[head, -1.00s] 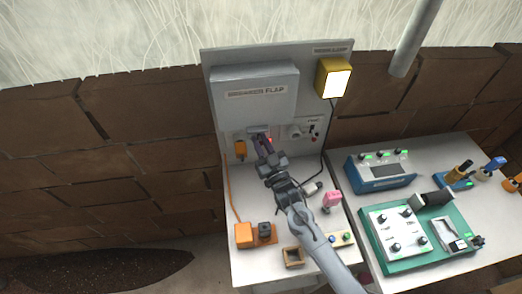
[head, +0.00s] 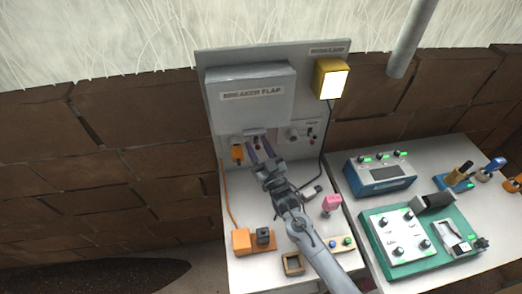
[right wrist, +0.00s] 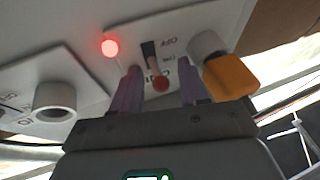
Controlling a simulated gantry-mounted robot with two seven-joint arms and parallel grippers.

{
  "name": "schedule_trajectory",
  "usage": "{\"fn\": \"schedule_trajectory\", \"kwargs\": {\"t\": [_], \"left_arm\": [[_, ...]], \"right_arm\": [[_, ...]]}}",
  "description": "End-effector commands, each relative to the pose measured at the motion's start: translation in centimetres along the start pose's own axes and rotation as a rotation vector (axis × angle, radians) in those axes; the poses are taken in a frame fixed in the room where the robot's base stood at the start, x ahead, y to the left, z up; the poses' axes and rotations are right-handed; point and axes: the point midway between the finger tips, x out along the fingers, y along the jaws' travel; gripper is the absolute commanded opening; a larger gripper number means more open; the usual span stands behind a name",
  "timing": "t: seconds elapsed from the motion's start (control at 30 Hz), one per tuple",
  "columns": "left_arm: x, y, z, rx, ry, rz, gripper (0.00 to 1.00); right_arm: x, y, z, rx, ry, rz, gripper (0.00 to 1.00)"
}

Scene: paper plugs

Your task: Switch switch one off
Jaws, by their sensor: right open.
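The right gripper also shows in the head view (head: 260,149). My left gripper is not in view.
An orange plug (right wrist: 232,76) sits close beside one finger. A grey socket (right wrist: 55,100) is on the other side. The breaker flap (head: 250,91) is above, and a yellow work lamp (head: 332,80) is lit. Blocks and a pink piece (head: 332,203) stand on the bench.

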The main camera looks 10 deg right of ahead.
Motion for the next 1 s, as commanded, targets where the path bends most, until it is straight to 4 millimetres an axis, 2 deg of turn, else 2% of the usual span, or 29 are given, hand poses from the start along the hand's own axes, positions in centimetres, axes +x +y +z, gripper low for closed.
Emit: {"fn": "schedule_trajectory", "kwargs": {"t": [0.23, 0.33, 0.7, 1.0], "left_arm": [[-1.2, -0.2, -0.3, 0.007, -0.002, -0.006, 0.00], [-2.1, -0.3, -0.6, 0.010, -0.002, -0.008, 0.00], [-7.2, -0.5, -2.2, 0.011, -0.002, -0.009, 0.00], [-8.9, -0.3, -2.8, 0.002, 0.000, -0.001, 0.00]], "right_arm": [[-1.7, 0.0, -0.2, 0.000, -0.002, 0.000, 0.44], [-3.3, 0.1, -0.3, 0.000, -0.004, 0.000, 0.44], [-10.0, 0.3, -3.1, 0.000, -0.004, 0.000, 0.44], [-13.5, 0.4, -4.1, 0.000, -0.001, 0.000, 0.44]]}}
